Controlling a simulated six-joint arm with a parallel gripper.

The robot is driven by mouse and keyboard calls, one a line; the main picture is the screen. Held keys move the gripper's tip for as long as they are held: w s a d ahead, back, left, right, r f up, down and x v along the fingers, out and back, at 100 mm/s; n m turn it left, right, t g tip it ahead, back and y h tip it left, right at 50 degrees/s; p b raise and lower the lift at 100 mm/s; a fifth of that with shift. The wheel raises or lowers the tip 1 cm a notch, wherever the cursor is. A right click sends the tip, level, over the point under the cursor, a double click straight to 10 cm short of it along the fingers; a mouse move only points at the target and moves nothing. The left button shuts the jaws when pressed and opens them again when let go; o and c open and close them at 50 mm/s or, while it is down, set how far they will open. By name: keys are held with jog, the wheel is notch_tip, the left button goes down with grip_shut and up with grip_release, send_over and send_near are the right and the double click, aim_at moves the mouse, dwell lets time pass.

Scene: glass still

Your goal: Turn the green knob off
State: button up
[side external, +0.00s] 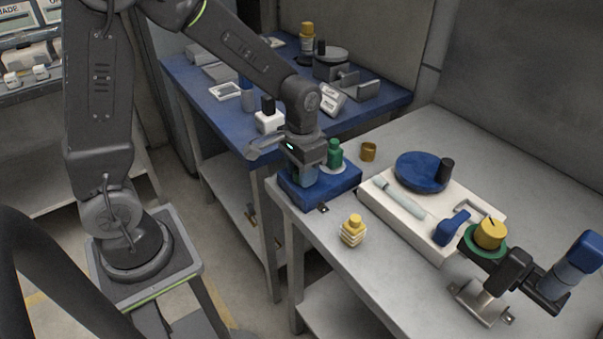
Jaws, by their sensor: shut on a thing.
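The green knob (335,153) stands upright on a pale round plate at the back right of a blue box (342,187), on the left end of the grey table. My gripper (304,179) points down over the left part of the same box. It is shut on a blue-grey knob (309,176), mostly hidden by the fingers. The gripper is just left of the green knob and does not appear to hold it. I cannot tell which setting the green knob is at.
A yellow-topped striped piece (353,231) stands in front of the box, and a small brass cup (368,151) behind it. A white board (430,218) with a blue disc (422,172) lies to the right. A blue table (375,106) with several items is behind.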

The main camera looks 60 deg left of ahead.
jog(key=o, duration=0.9)
jog(key=shift+o, duration=0.2)
jog(key=shift+r, duration=2.5)
